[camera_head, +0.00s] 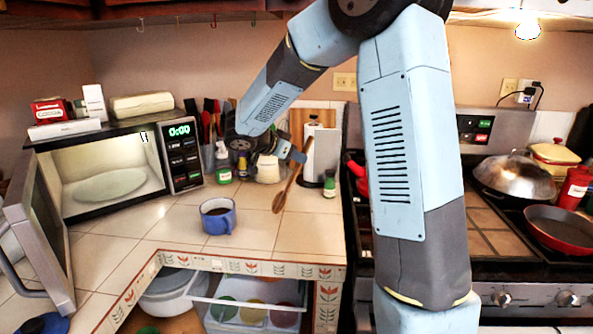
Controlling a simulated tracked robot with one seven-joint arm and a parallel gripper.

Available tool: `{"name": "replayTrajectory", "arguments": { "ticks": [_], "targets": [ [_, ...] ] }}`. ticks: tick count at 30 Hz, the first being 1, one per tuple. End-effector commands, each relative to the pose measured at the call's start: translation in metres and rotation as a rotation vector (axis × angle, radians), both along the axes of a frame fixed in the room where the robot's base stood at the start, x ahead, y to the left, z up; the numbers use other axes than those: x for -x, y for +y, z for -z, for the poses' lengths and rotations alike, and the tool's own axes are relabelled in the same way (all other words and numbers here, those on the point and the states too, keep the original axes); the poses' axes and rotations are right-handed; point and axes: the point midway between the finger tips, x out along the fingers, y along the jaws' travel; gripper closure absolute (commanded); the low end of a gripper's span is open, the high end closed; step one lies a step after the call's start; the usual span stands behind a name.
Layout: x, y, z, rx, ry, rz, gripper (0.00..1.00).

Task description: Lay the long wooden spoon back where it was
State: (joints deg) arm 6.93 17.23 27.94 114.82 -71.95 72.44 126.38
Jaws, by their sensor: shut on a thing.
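The long wooden spoon (287,188) hangs tilted from my gripper (293,154), in the middle of the head view. Its bowl end (279,203) points down and left, over or on the tiled counter (310,235); I cannot tell whether it touches. My gripper is shut on the spoon near its upper part. The fingertips are small and partly hidden by the spoon.
A blue mug (217,216) stands on the counter in front of the spoon. Small bottles, a utensil holder (213,155) and a wooden board (316,117) stand behind. The microwave (110,165) is open at left. The stove with pans (514,177) is at right.

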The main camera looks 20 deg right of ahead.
Motion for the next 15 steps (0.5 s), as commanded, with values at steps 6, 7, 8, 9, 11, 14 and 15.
{"name": "replayTrajectory", "arguments": {
  "ticks": [6, 7, 8, 9, 11, 14, 15],
  "targets": [
    [-0.011, -0.004, 0.013, 0.000, -0.001, -0.001, 1.00],
    [-0.011, -0.004, 0.014, 0.000, -0.001, -0.001, 1.00],
    [-0.012, -0.005, 0.015, 0.000, -0.001, -0.001, 1.00],
    [-0.013, -0.005, 0.017, 0.000, 0.000, 0.000, 1.00],
    [-0.016, -0.007, 0.021, -0.001, 0.000, 0.000, 1.00],
    [-0.016, -0.007, 0.035, 0.000, 0.004, 0.000, 1.00],
    [-0.016, -0.007, 0.041, 0.000, 0.003, -0.001, 1.00]
  ]
}}
